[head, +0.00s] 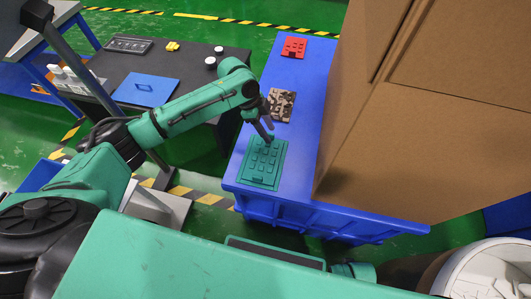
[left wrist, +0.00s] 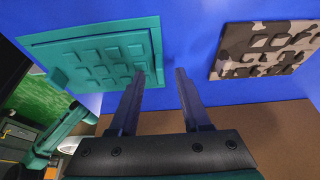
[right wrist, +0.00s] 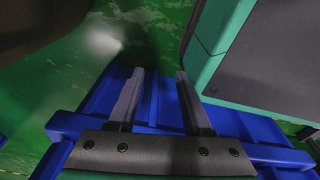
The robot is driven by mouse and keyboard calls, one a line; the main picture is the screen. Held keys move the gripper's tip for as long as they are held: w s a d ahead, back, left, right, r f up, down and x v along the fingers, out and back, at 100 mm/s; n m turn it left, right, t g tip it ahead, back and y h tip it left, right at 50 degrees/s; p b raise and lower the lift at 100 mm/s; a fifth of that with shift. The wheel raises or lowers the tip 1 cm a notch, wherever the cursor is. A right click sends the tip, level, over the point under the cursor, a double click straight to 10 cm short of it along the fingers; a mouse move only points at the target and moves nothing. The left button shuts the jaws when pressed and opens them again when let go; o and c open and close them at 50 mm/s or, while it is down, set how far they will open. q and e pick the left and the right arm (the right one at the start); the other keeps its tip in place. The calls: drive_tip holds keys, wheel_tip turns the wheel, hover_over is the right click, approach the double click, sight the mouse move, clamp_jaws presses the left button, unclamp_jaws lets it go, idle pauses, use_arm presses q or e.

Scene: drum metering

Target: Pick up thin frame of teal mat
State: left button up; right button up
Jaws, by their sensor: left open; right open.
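The teal mat (head: 263,164) lies flat near the front left corner of the blue table top, with raised blocks inside a thin teal rim. It also shows in the left wrist view (left wrist: 100,62) at the upper left. My left gripper (head: 268,133) is over the mat's far edge in the head view. In the left wrist view its fingers (left wrist: 160,72) are open and empty, with the right edge of the mat beside the left finger. My right gripper (right wrist: 160,74) is open and empty in the right wrist view, away from the mat, with a blue structure below it.
A camouflage mat (head: 281,105) lies just beyond the teal one, and a red mat (head: 294,47) lies farther back. Large cardboard boxes (head: 420,130) fill the right of the blue table (head: 305,150). A dark table (head: 190,68) with a blue mat (head: 147,91) stands left.

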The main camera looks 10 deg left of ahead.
use_arm(q)
drive_tip(key=shift+d+f, duration=0.1)
drive_tip(key=shift+f, duration=0.15)
clamp_jaws()
drive_tip(key=shift+r, duration=0.1)
drive_tip(key=shift+r, duration=0.45)
use_arm(e)
drive_tip(key=s+d+p, duration=0.2)
drive_tip(key=s+p, duration=0.2)
drive_tip(key=s, duration=0.3)
use_arm(q)
wheel_tip(320, 180, up, 24)
drive_tip(key=p, duration=0.6)
use_arm(e)
drive_tip(key=shift+s+a+r, duration=0.1)
drive_tip(key=shift+s+r, duration=0.05)
drive_tip(key=shift+r, duration=0.75)
drive_tip(key=shift+s+r, duration=0.2)
drive_tip(key=shift+r, duration=0.7)
drive_tip(key=shift+s+a+r, duration=0.1)
drive_tip(key=shift+s+r, duration=0.05)
drive_tip(key=shift+r, duration=0.75)
